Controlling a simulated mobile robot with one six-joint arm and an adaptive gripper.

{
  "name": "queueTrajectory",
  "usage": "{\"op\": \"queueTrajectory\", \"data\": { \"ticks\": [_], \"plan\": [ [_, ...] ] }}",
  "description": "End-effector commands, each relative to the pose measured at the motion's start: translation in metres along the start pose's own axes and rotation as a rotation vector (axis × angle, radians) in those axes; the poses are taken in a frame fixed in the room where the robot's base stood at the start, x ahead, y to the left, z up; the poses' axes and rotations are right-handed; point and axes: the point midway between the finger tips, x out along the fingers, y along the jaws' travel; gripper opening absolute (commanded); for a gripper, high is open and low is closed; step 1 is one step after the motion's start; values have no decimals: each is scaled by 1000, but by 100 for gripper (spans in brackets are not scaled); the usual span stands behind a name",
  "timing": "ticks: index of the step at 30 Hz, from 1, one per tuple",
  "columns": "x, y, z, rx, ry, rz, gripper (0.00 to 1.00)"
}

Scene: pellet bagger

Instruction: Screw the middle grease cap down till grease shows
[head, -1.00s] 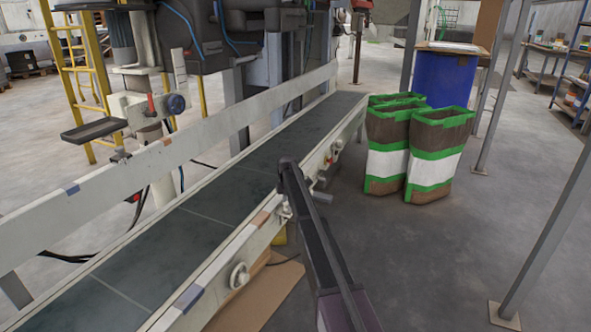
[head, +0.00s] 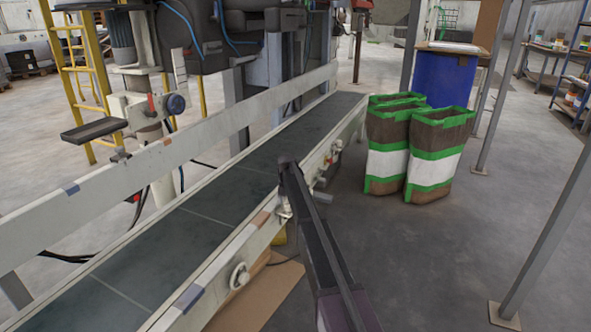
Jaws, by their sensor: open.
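Three round pale caps sit along the near side rail of the conveyor. The near cap (head: 239,276) is in plain view at lower centre. The middle cap (head: 284,211) is mostly hidden behind my dark arm, with only a pale part showing at the arm's left edge. The far cap (head: 337,147) is small, near the rail's far end. My arm reaches up from the bottom edge to the rail beside the middle cap. No grease can be made out at the middle cap.
The conveyor belt (head: 205,215) runs diagonally between pale rails and is empty. Brown, green and white bags (head: 430,160) stand on the floor at right, before a blue drum (head: 443,78). Cardboard (head: 262,298) lies under the conveyor. A grey post (head: 545,235) stands at right; floor between is clear.

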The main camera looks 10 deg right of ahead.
Motion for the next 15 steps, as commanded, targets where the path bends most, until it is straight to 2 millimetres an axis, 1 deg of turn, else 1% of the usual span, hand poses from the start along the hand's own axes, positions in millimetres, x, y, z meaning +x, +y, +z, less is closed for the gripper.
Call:
{"op": "queueTrajectory", "data": {
  "ticks": [6, 9, 15],
  "plan": [
    [0, 0, 0, -144, 0, 0, 82],
    [-14, 0, 0, -146, 0, 0, 82],
    [-31, 0, 0, -143, 0, 0, 82]
  ]
}}
